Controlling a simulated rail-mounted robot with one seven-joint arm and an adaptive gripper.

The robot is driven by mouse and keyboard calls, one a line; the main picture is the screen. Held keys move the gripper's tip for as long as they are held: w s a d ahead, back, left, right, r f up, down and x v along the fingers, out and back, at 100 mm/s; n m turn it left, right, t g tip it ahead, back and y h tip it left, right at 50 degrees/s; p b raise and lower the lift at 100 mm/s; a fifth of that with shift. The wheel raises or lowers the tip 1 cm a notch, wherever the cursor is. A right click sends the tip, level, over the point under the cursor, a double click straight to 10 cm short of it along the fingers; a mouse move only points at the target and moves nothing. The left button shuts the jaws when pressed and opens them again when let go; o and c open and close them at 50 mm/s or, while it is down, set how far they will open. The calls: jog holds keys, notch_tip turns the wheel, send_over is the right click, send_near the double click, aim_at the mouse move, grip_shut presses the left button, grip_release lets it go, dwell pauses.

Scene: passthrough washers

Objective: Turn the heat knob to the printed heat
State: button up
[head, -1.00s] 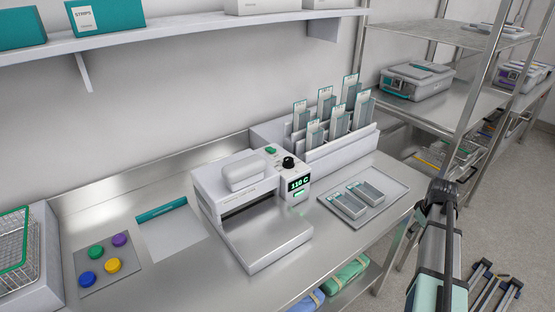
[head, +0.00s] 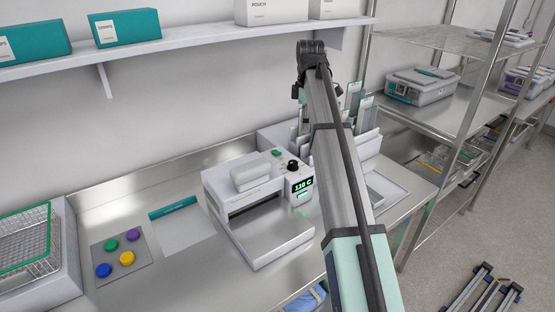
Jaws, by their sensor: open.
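The heat knob (head: 293,166) is a small black knob on top of the white sealer's (head: 267,237) control box, in the head view. Its pointer angle is too small to read. Just below it, a black display (head: 302,187) shows green digits that look like 110 C, with a small lit green strip underneath. A green button (head: 276,153) sits to the knob's left. My raised arm passes just right of the control box. My gripper is not visible; the arm's upper end hides what is behind it.
A pale sheet with a teal band (head: 173,207) lies left of the sealer, beside a pad with coloured round pieces (head: 127,258). Behind my arm are a rack of pouches (head: 367,108) and a tray (head: 396,190). A wall shelf (head: 210,46) runs above. Some bare bench lies in front.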

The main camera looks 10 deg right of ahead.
jog(key=a+r+n, duration=0.1)
jog(key=a+r, duration=0.1)
jog(key=a, duration=0.2)
jog(key=p, duration=0.4)
send_near(293, 162)
notch_tip(293, 162, down, 9)
jog(key=shift+w+f, duration=0.1)
jog(key=shift+f, duration=0.15)
jog(key=c, duration=1.2)
